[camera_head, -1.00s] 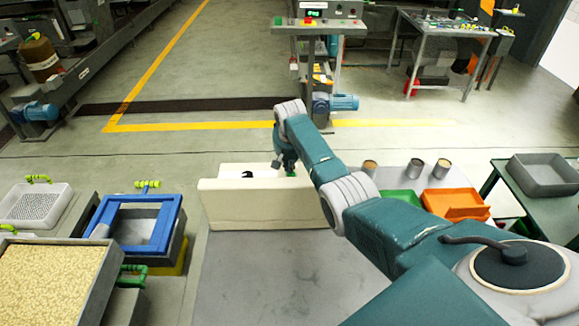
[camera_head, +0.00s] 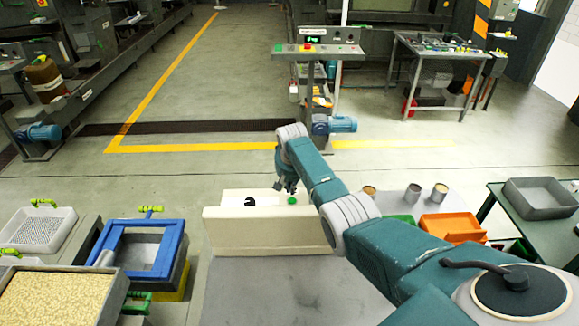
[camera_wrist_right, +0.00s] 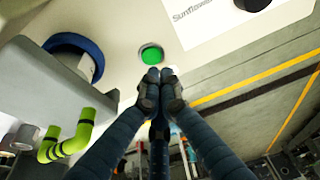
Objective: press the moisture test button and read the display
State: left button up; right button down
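The moisture tester (camera_head: 262,230) is a cream box in the middle of the head view, seen from behind. A round green button (camera_head: 292,200) sits on its top. No lit display shows on the tester. My right gripper (camera_head: 289,189) points down close to the button. In the right wrist view the green button (camera_wrist_right: 151,54) lies just beyond the fingertips (camera_wrist_right: 160,76). The fingers are together and hold nothing. Whether they touch the button, I cannot tell. A white label (camera_wrist_right: 215,25) reading "Sunflower…" lies beside the button. My left gripper is not in view.
A blue-framed tray (camera_head: 178,250) and a tray of pale seeds (camera_head: 60,298) stand at left. An orange tray (camera_head: 452,226) and several small cups (camera_head: 413,193) stand at right. A grey bin (camera_head: 541,197) is on the far-right table. A control stand (camera_head: 318,48) stands behind.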

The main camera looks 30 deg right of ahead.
jog(key=b+v, duration=0.1)
jog(key=v, duration=0.9)
jog(key=shift+r+b, duration=0.15)
jog(key=shift+b, duration=0.25)
